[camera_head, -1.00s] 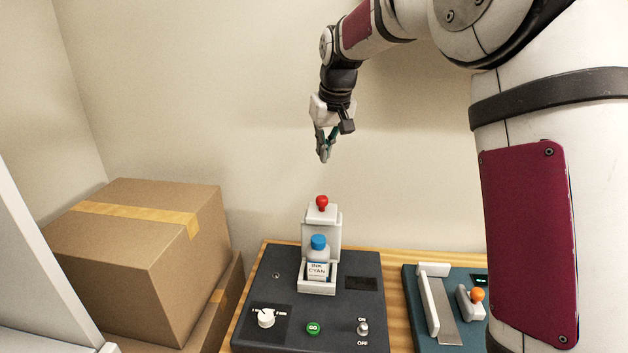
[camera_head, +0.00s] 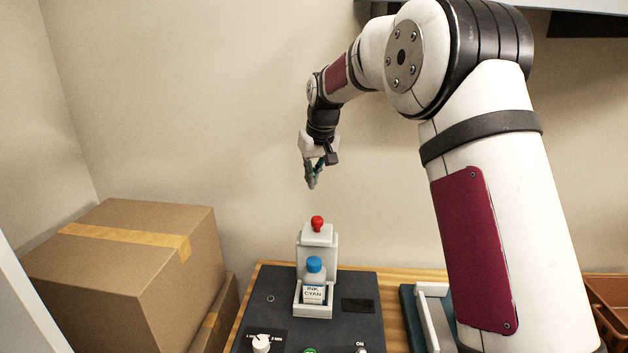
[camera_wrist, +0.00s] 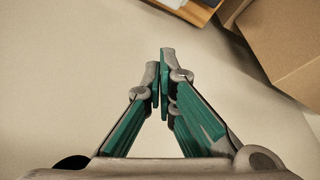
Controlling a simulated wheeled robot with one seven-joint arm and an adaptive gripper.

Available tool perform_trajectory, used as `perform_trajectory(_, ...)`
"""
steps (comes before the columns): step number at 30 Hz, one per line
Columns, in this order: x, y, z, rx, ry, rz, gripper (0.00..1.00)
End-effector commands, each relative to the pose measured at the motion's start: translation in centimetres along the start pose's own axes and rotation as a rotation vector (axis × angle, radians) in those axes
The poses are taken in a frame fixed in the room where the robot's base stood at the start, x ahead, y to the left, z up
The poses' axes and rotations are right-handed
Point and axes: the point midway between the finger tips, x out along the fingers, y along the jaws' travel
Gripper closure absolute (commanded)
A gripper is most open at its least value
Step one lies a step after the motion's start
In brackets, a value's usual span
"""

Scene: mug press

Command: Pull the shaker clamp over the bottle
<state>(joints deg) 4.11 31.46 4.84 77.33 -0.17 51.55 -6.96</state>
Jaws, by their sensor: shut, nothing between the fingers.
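The shaker (camera_head: 285,314) is a dark box with a white holder near its back. A small bottle (camera_head: 313,292) with a blue cap and an "INK CYAN" label stands upright in the holder. The white clamp (camera_head: 318,239) stands raised behind the bottle, with a red knob (camera_head: 317,223) on top. My gripper (camera_head: 311,186) is shut and empty, in the air above the knob and apart from it. In the wrist view my gripper (camera_wrist: 164,85) shows its fingertips together, with none of the shaker clearly in sight below.
A taped cardboard box (camera_head: 120,270) stands to the left of the shaker. A second device (camera_head: 418,310) with a white upright part is at the right, partly behind my arm. A brown bin (camera_head: 606,305) is at the far right. The wall is close behind.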

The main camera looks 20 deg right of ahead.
Motion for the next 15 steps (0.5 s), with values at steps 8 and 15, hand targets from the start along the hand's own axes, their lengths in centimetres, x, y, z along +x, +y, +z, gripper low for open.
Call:
perform_trajectory(8, 5.5, 0.0, 0.2, 0.000, -0.004, -0.001, 1.00)
perform_trajectory(15, 6.7, 0.0, 2.1, 0.001, -0.003, 0.000, 1.00)
